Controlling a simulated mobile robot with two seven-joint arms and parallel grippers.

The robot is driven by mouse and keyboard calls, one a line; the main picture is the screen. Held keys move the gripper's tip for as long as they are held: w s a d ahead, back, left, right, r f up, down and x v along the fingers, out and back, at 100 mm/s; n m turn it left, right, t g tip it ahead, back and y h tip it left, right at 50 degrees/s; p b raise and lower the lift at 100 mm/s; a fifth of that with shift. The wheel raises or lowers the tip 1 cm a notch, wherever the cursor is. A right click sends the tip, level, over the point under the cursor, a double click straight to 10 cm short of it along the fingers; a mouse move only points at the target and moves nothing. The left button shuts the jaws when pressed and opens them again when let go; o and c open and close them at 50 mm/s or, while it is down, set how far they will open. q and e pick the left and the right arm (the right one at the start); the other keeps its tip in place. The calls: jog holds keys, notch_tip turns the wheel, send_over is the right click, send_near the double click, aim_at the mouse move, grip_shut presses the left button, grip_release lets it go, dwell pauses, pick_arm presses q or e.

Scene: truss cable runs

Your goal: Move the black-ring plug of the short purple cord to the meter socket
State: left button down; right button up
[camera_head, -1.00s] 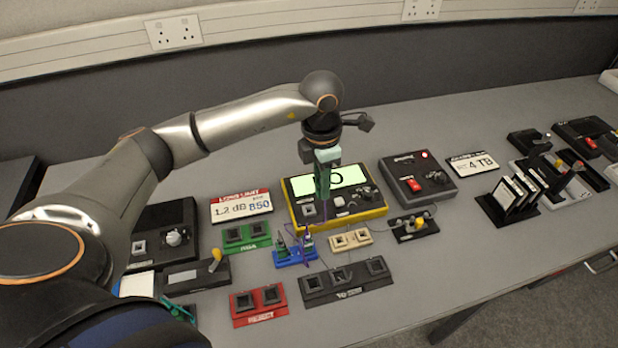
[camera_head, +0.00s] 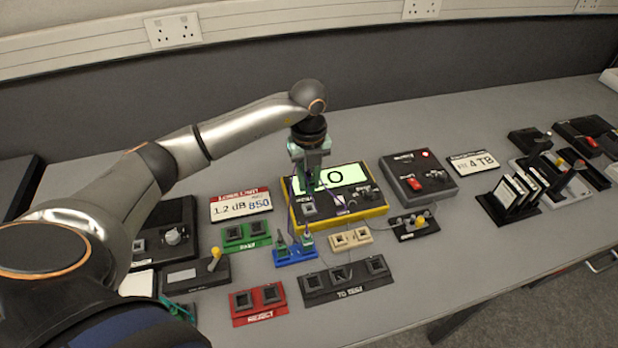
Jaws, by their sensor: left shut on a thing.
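The meter (camera_head: 372,212) is a yellow-edged black box with a lit green display. Its square socket (camera_head: 309,209) is at the front left of its top. My left gripper (camera_head: 309,187) points down over the meter's left side, just behind the socket in the picture, and covers part of the display. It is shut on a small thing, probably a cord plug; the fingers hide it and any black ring. A thin purple cord (camera_head: 341,202) shows faintly by the meter's front. The blue holder (camera_head: 296,257) in front carries upright plugs. My right gripper is not in view.
Green (camera_head: 246,246), beige (camera_head: 350,238), red (camera_head: 258,316) and dark grey (camera_head: 346,293) socket blocks surround the blue holder. A dark box with a red switch (camera_head: 410,184) stands right of the meter. The table's back strip is clear.

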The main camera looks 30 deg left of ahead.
pick_arm(q)
jog(key=shift+f+b, duration=1.8)
jog(key=shift+f, duration=0.75)
jog(key=shift+f, duration=0.8)
dwell(0.7)
jog(key=c, duration=0.6)
grip_release()
